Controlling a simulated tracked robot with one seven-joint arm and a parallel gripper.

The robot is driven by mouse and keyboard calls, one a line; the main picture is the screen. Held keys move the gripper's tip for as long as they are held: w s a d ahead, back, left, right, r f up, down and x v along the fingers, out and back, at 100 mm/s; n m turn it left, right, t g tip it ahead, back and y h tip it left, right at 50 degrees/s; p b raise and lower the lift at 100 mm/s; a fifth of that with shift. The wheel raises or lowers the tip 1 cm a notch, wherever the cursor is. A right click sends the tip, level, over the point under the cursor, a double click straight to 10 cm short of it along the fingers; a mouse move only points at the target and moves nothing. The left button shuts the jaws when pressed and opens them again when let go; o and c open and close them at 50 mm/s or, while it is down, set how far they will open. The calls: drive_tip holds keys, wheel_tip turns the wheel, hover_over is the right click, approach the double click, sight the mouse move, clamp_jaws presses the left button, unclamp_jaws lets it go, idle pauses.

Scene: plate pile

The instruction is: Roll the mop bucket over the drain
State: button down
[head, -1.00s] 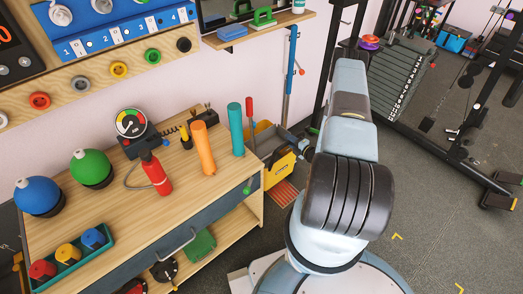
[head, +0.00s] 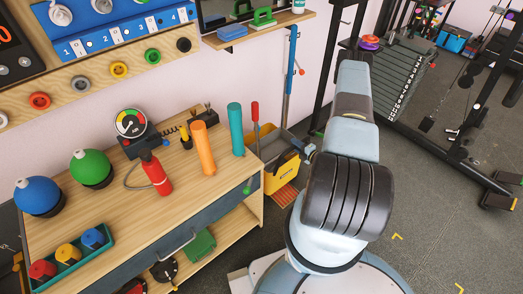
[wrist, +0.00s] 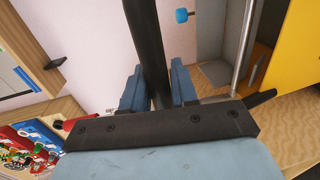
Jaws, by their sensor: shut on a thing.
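The yellow mop bucket (head: 285,168) stands on the floor beyond the workbench's right end, with a grey wringer part on top. In the wrist view its yellow side (wrist: 292,50) shows at the right. The arm mostly hides the gripper in the head view.
The wooden workbench (head: 100,222) at left holds bottles, coloured balls and a gauge. A blue pole (head: 287,75) stands against the wall behind the bucket. A dark gym rack (head: 400,75) stands at back right. Open grey floor (head: 435,215) lies at right.

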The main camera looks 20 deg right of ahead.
drive_tip(key=shift+s, duration=0.1)
idle(0.3)
drive_tip(key=f+v, duration=0.1)
drive_tip(key=v, duration=0.6)
drive_tip(key=shift+s+d, duration=0.2)
drive_tip(key=shift+s, duration=0.2)
idle(0.7)
drive_tip(key=shift+s, duration=0.1)
idle(0.4)
drive_tip(key=f+v, duration=0.1)
drive_tip(key=v, duration=0.6)
drive_tip(key=shift+s+d, duration=0.15)
drive_tip(key=shift+s, duration=0.25)
idle(0.6)
drive_tip(key=shift+f, duration=0.1)
idle(0.3)
drive_tip(key=f+v, duration=0.1)
drive_tip(key=v, duration=0.7)
idle(1.1)
drive_tip(key=shift+s+f, duration=0.1)
drive_tip(key=shift+s, duration=0.05)
idle(0.3)
drive_tip(key=shift+v, duration=0.85)
drive_tip(key=shift+f, duration=0.1)
